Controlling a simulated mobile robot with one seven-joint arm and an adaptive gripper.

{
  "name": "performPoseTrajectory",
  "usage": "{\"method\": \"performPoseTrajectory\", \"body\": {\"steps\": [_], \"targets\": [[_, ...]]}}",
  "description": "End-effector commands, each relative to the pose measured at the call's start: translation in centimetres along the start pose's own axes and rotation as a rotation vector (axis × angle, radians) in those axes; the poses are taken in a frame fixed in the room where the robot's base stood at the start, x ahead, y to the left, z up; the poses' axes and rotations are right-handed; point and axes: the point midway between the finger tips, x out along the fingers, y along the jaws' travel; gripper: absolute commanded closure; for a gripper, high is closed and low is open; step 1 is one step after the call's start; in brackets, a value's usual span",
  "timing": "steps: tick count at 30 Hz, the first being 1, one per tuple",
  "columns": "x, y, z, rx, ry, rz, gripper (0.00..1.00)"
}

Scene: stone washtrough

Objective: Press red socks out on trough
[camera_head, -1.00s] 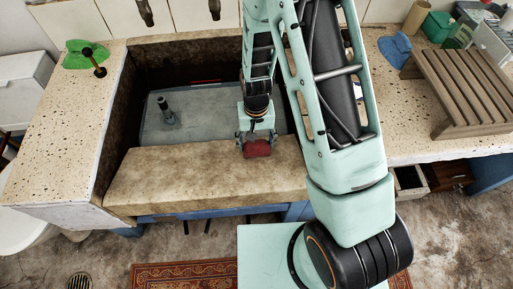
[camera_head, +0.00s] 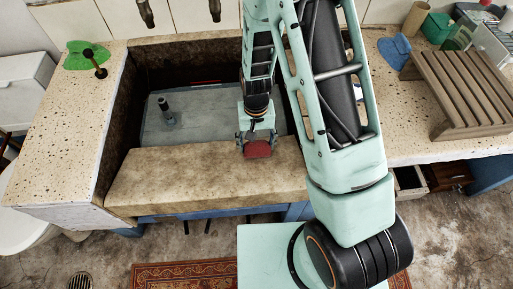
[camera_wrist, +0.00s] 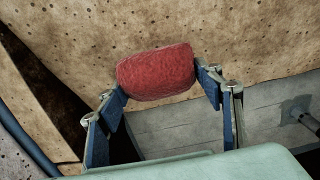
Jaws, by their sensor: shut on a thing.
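The red socks (camera_wrist: 156,72) are a rounded red bundle between the two blue fingers of my gripper (camera_wrist: 165,88) in the wrist view. My gripper is shut on them. In the head view my gripper (camera_head: 256,143) points down at the front ledge of the stone trough (camera_head: 190,180), and the red socks (camera_head: 258,150) show at its tip, over the ledge's inner edge. I cannot tell whether the socks touch the stone.
The trough basin has a grey floor (camera_head: 210,120) with a dark upright plug (camera_head: 165,108) on it. A green cloth (camera_head: 78,57) with a plunger-like tool lies on the left counter. A wooden rack (camera_head: 462,90) and a blue cloth (camera_head: 397,48) are on the right counter.

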Motion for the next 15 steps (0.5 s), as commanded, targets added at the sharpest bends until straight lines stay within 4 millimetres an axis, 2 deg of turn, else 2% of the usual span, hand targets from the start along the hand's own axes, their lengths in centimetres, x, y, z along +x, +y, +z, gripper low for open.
{"method": "performPoseTrajectory", "body": {"steps": [1,3,15], "targets": [[-1.0,0.0,-0.5,0.001,0.007,-0.001,0.68],[-1.8,0.0,-0.9,0.001,0.01,-0.002,0.68],[-5.4,0.0,-2.5,0.003,0.017,-0.003,0.68]]}}
